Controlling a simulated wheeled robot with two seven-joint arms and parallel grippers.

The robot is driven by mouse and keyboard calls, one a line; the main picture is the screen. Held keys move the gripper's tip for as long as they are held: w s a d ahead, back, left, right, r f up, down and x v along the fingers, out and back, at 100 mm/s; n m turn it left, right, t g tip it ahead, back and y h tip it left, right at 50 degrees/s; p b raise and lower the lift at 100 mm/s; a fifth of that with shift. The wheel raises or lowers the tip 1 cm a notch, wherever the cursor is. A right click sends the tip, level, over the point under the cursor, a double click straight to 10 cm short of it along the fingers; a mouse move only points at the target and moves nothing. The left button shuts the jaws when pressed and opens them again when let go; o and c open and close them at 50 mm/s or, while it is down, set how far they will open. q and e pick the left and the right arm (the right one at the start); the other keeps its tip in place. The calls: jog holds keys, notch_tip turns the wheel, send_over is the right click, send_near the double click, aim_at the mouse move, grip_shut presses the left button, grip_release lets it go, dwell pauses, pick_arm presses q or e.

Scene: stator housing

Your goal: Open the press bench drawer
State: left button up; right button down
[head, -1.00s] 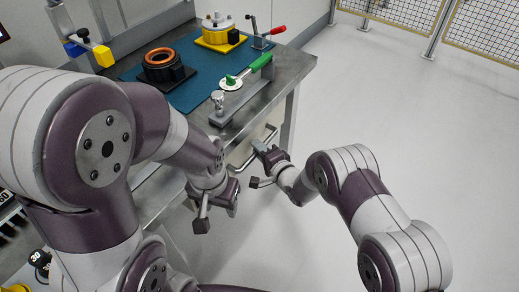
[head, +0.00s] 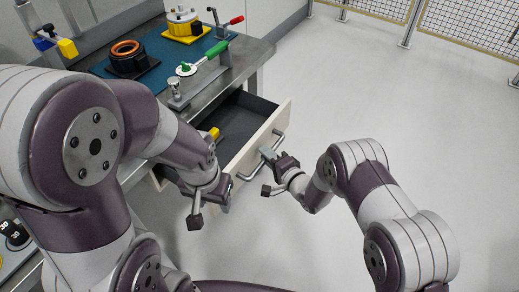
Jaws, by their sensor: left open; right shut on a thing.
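The press bench drawer (head: 243,155) is pulled out from under the bench, and its dark inside shows. Part of a yellow thing (head: 214,133) shows inside it, near my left arm. The drawer's cream front carries a metal bar handle (head: 279,143). My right gripper (head: 267,160) is at the front and shut on the handle. My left gripper (head: 208,208) is open and empty, left of the drawer front and nearer to me. My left arm hides the drawer's left part.
The bench top (head: 243,58) holds a blue mat (head: 164,60) with a dark ring-shaped part (head: 127,58), a yellow-based fixture (head: 185,25) and a green-handled clamp (head: 205,58). Open floor (head: 370,90) lies to the right. A mesh fence (head: 470,35) stands at the back.

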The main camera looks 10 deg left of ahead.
jog(key=s+d+p, duration=0.1)
jog(key=s+d, duration=0.1)
jog(key=d, duration=0.5)
jog(key=shift+s+d+p, duration=0.2)
jog(key=shift+s+p, duration=0.15)
jog(key=shift+p, duration=0.05)
jog(key=c, duration=1.4)
grip_release()
jog(key=p+v, duration=0.1)
jog(key=v, duration=1.1)
jog(key=shift+s+d, duration=0.25)
